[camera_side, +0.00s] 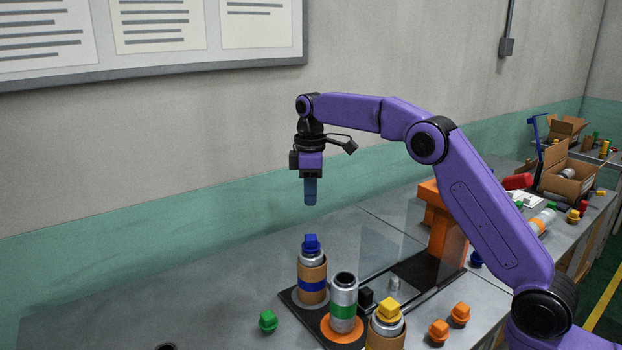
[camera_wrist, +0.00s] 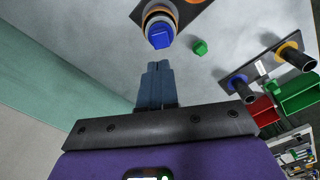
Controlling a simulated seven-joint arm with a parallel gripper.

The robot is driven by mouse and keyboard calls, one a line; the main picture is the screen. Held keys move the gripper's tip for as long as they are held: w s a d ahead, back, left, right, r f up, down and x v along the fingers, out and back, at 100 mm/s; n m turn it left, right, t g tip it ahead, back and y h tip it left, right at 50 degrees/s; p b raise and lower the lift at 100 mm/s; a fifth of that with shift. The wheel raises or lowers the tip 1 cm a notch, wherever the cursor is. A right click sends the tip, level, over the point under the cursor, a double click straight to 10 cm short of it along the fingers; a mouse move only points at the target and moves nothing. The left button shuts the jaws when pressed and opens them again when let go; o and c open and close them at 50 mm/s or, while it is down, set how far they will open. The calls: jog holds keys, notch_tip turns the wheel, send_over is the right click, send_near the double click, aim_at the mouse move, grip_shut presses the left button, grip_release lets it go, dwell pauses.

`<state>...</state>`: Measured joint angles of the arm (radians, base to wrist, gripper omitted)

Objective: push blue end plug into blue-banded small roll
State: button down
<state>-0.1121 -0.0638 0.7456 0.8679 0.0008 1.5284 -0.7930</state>
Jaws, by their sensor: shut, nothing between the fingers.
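The blue end plug (camera_side: 311,243) sits upright on top of the blue-banded small roll (camera_side: 312,285), a brown roll with a silver upper end, standing on a dark base plate. I cannot tell how deep the plug sits. In the wrist view the plug (camera_wrist: 159,38) shows at the top, in front of the round end of the roll. My gripper (camera_side: 310,203) points down, its blue fingers shut together and empty. It is directly above the plug in the side view, with a clear gap between. The fingertips also show in the wrist view (camera_wrist: 158,66), just below the plug.
A green-banded roll (camera_side: 343,308) with an open top stands right of the blue-banded one. A roll with a yellow plug (camera_side: 389,310) stands nearer. A green plug (camera_side: 268,321) and orange plugs (camera_side: 438,331) lie loose. The table at left is mostly clear.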

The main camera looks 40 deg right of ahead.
aim_at(311, 237)
notch_tip(311, 237, down, 3)
jog(key=shift+s+r+m, duration=0.1)
jog(key=shift+r+m, duration=0.1)
jog(key=shift+m, duration=0.1)
jog(key=shift+f, duration=2.9)
jog(key=shift+f, duration=0.3)
notch_tip(311, 237, up, 15)
jog(key=shift+f, duration=0.1)
